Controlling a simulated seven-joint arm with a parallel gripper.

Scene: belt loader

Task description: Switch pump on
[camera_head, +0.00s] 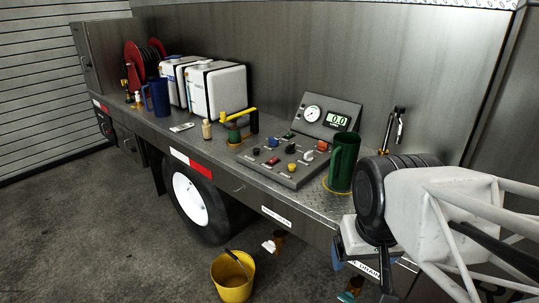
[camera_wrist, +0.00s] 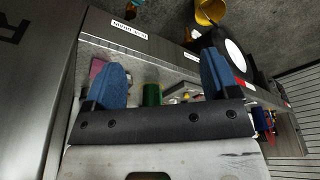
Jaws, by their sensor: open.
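A grey control panel (camera_head: 252,162) lies on the truck deck in the head view. It carries several small coloured switches and knobs, among them a blue knob (camera_head: 273,143), a yellow knob (camera_head: 291,167) and a red-orange knob (camera_head: 322,146). Their labels are too small to read, so I cannot tell which one is the pump switch. Behind them stand a round gauge (camera_head: 313,114) and a display (camera_head: 338,121) reading 0.0. My gripper (camera_wrist: 163,78) is open and empty, with blue fingers apart. In the head view it is low at the right, off the deck's front edge and away from the panel.
A yellow-handled valve (camera_head: 238,117), a small bottle (camera_head: 207,129), a blue jug (camera_head: 157,97) and white tanks (camera_head: 217,92) stand left. A yellow bucket (camera_head: 232,278) is on the floor.

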